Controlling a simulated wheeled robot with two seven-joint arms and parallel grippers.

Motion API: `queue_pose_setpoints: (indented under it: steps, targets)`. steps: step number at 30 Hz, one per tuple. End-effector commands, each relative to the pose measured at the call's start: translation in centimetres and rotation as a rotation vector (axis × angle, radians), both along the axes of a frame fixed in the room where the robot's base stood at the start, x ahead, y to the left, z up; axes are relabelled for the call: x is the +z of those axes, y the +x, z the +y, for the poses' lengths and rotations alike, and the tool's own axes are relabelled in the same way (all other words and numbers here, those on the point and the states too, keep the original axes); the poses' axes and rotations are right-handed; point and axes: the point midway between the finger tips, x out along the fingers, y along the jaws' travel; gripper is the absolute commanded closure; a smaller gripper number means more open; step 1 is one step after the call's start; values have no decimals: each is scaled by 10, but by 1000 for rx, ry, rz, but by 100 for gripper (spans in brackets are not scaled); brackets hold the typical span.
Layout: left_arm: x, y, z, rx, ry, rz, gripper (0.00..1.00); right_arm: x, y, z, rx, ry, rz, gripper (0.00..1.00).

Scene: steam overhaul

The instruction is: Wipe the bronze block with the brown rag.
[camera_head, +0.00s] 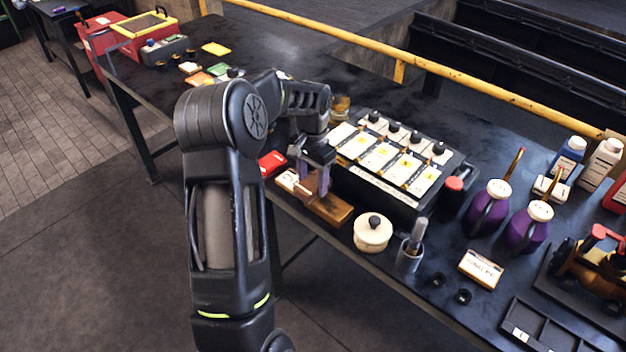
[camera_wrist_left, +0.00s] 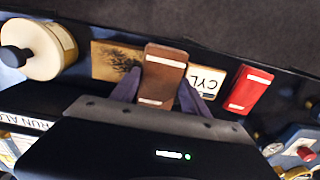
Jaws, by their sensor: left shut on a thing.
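The bronze block (camera_head: 332,212) lies at the table's near edge, left of the white lidded jar. In the left wrist view its golden-brown face (camera_wrist_left: 103,62) carries a dark smudge. My left gripper (camera_head: 313,182) is low over the block. In the left wrist view its purple fingers (camera_wrist_left: 161,90) are shut on the brown rag (camera_wrist_left: 165,72), a reddish-brown piece with pale stripes. The rag covers part of the block in that view; I cannot tell whether they touch. My right gripper is not in view.
A white label card marked CYL (camera_wrist_left: 207,78) and a red box (camera_wrist_left: 250,90) lie beside the block. The white jar (camera_head: 373,232) and a grey cup (camera_head: 409,258) stand to its right. A black case with pale cards (camera_head: 376,196) stands behind.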

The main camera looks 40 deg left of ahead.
Motion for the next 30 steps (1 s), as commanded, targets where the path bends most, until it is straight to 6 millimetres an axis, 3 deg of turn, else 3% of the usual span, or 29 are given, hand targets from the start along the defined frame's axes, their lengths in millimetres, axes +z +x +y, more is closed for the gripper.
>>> queue_pose_setpoints:
  steps: [8,21,30]
  targets:
    - [0,0,-3,-1,0,-1,93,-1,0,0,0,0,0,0]
    - [-3,1,-35,-1,1,-2,93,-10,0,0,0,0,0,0]
    - [-2,1,-37,0,0,-1,93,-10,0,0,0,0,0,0]
